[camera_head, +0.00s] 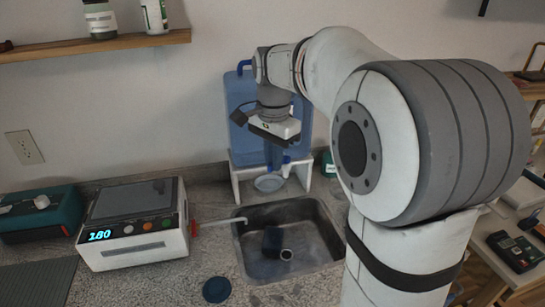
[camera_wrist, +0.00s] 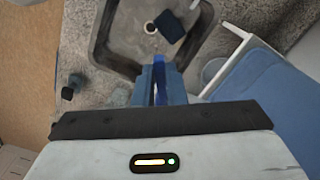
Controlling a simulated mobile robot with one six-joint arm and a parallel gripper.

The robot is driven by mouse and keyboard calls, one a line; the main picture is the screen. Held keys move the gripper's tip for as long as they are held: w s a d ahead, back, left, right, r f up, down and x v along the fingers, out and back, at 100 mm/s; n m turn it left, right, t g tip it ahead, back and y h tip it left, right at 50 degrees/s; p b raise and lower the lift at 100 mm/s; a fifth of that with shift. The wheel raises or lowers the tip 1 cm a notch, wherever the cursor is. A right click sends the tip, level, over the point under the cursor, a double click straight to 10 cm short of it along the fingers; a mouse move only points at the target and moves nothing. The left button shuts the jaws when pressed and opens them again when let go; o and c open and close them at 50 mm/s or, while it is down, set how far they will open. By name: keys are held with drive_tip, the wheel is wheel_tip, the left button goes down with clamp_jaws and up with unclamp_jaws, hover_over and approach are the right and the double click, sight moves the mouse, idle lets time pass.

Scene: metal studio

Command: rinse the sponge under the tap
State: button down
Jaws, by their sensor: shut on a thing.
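A dark blue block, which looks like the sponge (camera_head: 272,241), lies in the sink (camera_head: 240,254) beside the drain. It also shows in the wrist view (camera_wrist: 170,26). A large blue water container (camera_head: 238,105) stands on a white stand (camera_head: 238,175) behind the sink. My gripper (camera_head: 275,155) is in front of the container, pointing down, above and behind the sink. In the wrist view my gripper (camera_wrist: 160,80) is shut on a narrow bright blue piece (camera_wrist: 160,94), apparently part of the container's tap; the fingers partly hide it. Whether water runs cannot be told.
A small pale bowl (camera_head: 269,183) sits below the gripper by the stand. A dark blue disc (camera_head: 216,289) lies in front. A green container (camera_head: 329,165) is at right.

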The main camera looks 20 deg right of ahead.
drive_tip(key=shift+a, duration=0.1)
drive_tip(key=shift+w, duration=0.1)
drive_tip(key=shift+w+a+m+p, duration=0.1)
drive_tip(key=shift+w+m+p, duration=0.3)
drive_tip(key=shift+m, duration=0.65)
drive_tip(key=shift+w+a+m+p, duration=0.1)
drive_tip(key=shift+w+m+p, duration=0.3)
drive_tip(key=shift+m, duration=0.7)
drive_tip(key=shift+w+a+m+p, duration=0.1)
drive_tip(key=shift+w+m+p, duration=0.3)
drive_tip(key=shift+m, duration=0.65)
drive_tip(key=c, duration=1.5)
unclamp_jaws()
